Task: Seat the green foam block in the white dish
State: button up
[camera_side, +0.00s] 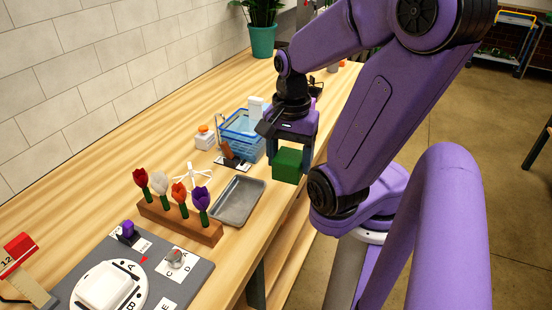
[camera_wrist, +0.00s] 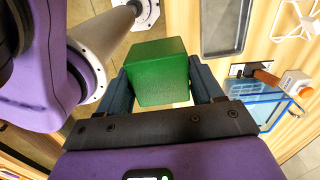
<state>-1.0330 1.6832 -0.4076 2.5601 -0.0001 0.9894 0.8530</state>
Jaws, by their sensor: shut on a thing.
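The green foam block (camera_side: 288,164) is held in the air by my gripper (camera_side: 290,150), near the front edge of the table in the side view. In the wrist view the green block (camera_wrist: 158,70) sits between the two fingers of my gripper (camera_wrist: 160,88), which are shut on it. The white dish (camera_side: 103,287) rests on a round white lettered plate (camera_side: 133,275) at the lower left of the side view, well away from the block. The dish does not show in the wrist view.
A grey metal tray (camera_side: 239,200) and a wooden flower rack (camera_side: 185,222) with several tulips lie between block and dish. A blue basket (camera_side: 240,130) stands behind my gripper. A grey mat (camera_side: 195,268) carries a purple block and a knob. A red flag-like piece (camera_side: 18,250) stands far left.

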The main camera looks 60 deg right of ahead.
jog(key=shift+s+d+r, duration=0.1)
jog(key=shift+s+r, duration=0.3)
jog(key=shift+s, duration=0.25)
jog(key=shift+r, duration=0.25)
notch_tip(320, 180, up, 4)
jog(key=shift+r, duration=0.1)
jog(key=w+a+r+n, duration=0.2)
jog(key=w+a+n, duration=0.3)
jog(key=w, duration=0.5)
jog(key=w+a+r+n, duration=0.2)
jog(key=w+a+n, duration=0.35)
jog(key=w, duration=0.45)
jog(key=w+a+f+n, duration=0.1)
jog(key=w+a+n, duration=0.25)
jog(key=a, duration=0.65)
jog(key=a+f+n, duration=0.3)
jog(key=a, duration=1.1)
jog(key=shift+s+a+f, duration=0.1)
jog(key=shift+s+f, duration=0.1)
jog(key=shift+f, duration=3.1)
jog(key=shift+s+f, duration=0.2)
jog(key=shift+f, duration=3.05)
